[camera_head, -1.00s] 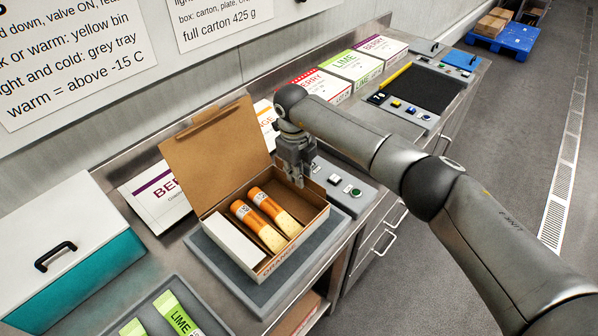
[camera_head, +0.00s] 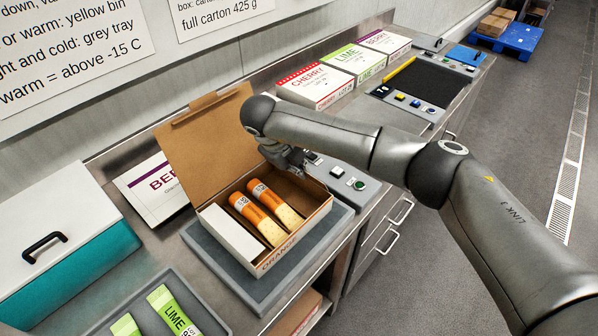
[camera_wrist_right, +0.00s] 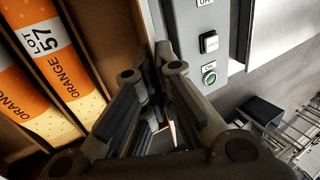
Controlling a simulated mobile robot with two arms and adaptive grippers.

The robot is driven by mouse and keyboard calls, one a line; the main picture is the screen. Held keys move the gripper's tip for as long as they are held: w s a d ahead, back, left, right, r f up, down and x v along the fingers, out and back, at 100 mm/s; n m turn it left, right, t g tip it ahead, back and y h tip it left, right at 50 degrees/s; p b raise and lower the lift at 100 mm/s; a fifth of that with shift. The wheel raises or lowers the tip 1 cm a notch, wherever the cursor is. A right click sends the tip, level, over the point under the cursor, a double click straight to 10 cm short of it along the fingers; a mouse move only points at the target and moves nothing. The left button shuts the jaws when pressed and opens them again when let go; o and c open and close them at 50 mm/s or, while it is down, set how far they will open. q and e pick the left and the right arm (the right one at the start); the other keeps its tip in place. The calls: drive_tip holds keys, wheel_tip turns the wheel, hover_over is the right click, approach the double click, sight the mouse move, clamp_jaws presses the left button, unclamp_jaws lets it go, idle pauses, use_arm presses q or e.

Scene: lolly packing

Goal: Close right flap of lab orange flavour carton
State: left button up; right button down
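The orange flavour carton (camera_head: 287,250) sits on a grey platform with its brown lid (camera_head: 205,140) raised at the back. Two orange-wrapped lollies (camera_head: 262,215) and a white block (camera_head: 230,235) lie inside. My right gripper (camera_head: 298,160) is at the carton's right rear corner, tilted; my arm partly hides it. In the right wrist view, my fingers (camera_wrist_right: 158,65) are drawn together beside a brown panel (camera_wrist_right: 118,35) on the carton's right side. I cannot tell whether this panel is the flap or the wall, nor whether they touch. My left gripper is not in view.
A control box with buttons (camera_head: 340,180) stands close to the carton's right. Cherry (camera_head: 315,85), lime and berry cartons stand farther back. A berry carton (camera_head: 150,195) lies to the left. A tray with lime lollies (camera_head: 200,310) is in front left.

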drive_tip(key=shift+s+a+f+t+h+b, duration=0.15)
drive_tip(key=shift+f+t+h+b, duration=0.2)
drive_tip(key=shift+b, duration=0.6)
drive_tip(key=shift+s+a+f+t+h+b, duration=0.15)
drive_tip(key=shift+t+h+b, duration=0.3)
drive_tip(key=shift+b, duration=0.5)
drive_tip(key=shift+r+t+h+b, duration=0.15)
drive_tip(key=shift+t+h+b, duration=0.15)
drive_tip(key=shift+b, duration=0.4)
drive_tip(key=c, duration=1.7)
unclamp_jaws()
drive_tip(key=v, duration=1.2)
